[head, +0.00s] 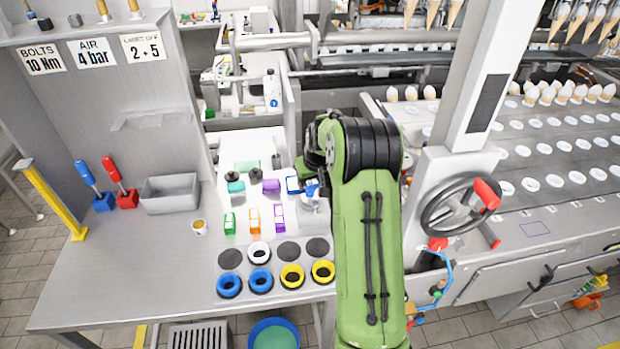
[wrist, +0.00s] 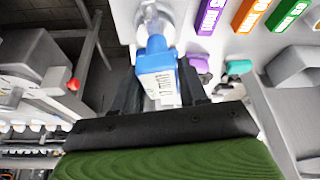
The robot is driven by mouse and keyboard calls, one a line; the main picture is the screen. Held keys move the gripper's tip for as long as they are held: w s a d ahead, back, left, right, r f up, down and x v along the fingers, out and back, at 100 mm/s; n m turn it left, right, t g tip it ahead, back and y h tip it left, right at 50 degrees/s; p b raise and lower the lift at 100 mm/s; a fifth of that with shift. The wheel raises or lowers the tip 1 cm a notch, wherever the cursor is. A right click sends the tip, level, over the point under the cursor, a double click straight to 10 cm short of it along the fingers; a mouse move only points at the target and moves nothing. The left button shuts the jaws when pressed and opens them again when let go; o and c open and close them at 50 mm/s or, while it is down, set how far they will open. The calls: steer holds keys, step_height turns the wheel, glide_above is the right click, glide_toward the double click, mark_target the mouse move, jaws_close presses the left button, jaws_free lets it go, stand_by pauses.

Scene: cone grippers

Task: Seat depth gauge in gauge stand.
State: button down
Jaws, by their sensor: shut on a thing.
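My gripper (wrist: 159,70) is shut on the depth gauge (wrist: 158,80), a blue and white piece with a printed white face, in the wrist view. A pale, shiny rounded piece (wrist: 155,20) lies just beyond the gauge's blue end; I cannot tell whether it is part of the gauge or of the gauge stand, or whether they touch. In the head view the blue of the gauge (head: 311,184) shows just left of my green arm, above a small grey-white piece (head: 312,203) on the bench. My fingers are mostly hidden there by the arm.
Purple (head: 279,216), orange (head: 254,219) and green (head: 230,222) labelled blocks stand to the left. Teal (head: 235,186) and purple (head: 271,186) pieces sit behind them. Coloured rings on dark discs lie at the front. A grey bin (head: 170,194) stands left; the bench's front left is clear.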

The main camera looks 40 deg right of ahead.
steer(key=shift+f, duration=0.1)
stand_by(0.3)
steer(key=c, duration=0.5)
jaws_free()
steer(key=p+v, duration=0.1)
steer(key=v, duration=1.4)
steer(key=shift+s+r, duration=0.25)
steer(key=shift+r, duration=0.1)
